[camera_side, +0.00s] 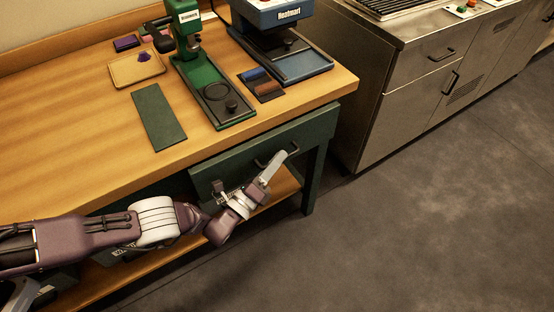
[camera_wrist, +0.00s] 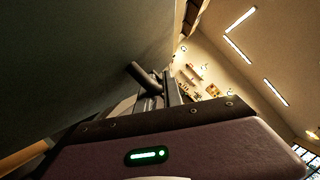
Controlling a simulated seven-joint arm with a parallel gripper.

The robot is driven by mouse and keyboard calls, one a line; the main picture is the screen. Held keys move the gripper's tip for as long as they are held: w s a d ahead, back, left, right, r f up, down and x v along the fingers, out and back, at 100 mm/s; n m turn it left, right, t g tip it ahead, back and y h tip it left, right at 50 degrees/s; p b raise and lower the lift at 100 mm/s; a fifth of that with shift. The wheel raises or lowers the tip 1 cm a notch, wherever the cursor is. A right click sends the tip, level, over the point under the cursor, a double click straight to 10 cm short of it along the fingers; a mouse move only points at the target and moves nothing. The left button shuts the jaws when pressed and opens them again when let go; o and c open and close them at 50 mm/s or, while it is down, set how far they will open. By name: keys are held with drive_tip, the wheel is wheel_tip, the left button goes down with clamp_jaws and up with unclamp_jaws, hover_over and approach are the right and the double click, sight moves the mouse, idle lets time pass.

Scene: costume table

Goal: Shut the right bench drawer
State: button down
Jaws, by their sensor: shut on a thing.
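The right bench drawer (camera_side: 240,167) has a dark green front under the wooden bench top at the right end. Its black bar handle (camera_side: 262,163) is on that front. In the side view my gripper (camera_side: 279,160) is at the handle, with its pale fingers over the handle's right part. In the wrist view the dark handle (camera_wrist: 143,75) lies across my closed fingertips (camera_wrist: 152,85), beside the dark green front (camera_wrist: 70,60). My gripper is shut on the handle. No drawer interior shows, and I cannot tell how far the front stands out from the bench.
On the bench top stand a green press (camera_side: 205,85) and a blue Heatmart press (camera_side: 285,55). A green mat (camera_side: 158,118) and a tan tray (camera_side: 137,68) lie left of them. A steel cabinet (camera_side: 400,95) stands at right. The floor in front is clear.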

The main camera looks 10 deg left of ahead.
sight(251, 168)
idle(0.3)
drive_tip(key=shift+w+a, duration=1.7)
drive_tip(key=shift+a, duration=0.05)
drive_tip(key=c, duration=1.8)
unclamp_jaws()
drive_tip(key=shift+o, duration=0.2)
drive_tip(key=v, duration=0.7)
